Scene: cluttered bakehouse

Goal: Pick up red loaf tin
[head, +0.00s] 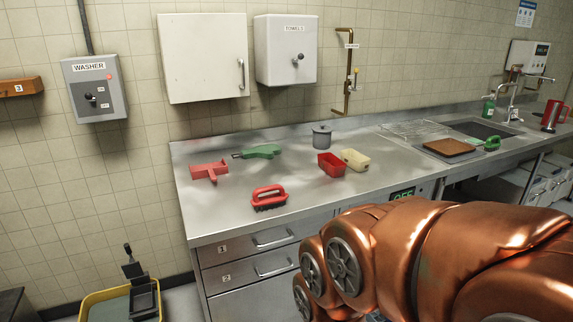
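The red loaf tin (331,165) sits on the steel counter (230,215), near its middle. It is a small open box, upright, with its hollow facing up. A cream block (355,160) lies close at its right; I cannot tell if they touch. My copper-coloured arm fills the lower right of the head view, in front of the counter. My gripper is not visible, so its state and its place relative to the tin are hidden.
A red-handled brush (269,197), a red tool (208,171), a green tool (259,152) and a grey lidded pot (322,136) stand around the tin. A wire rack (412,130) and sink (478,129) are further right. The counter's front left is clear.

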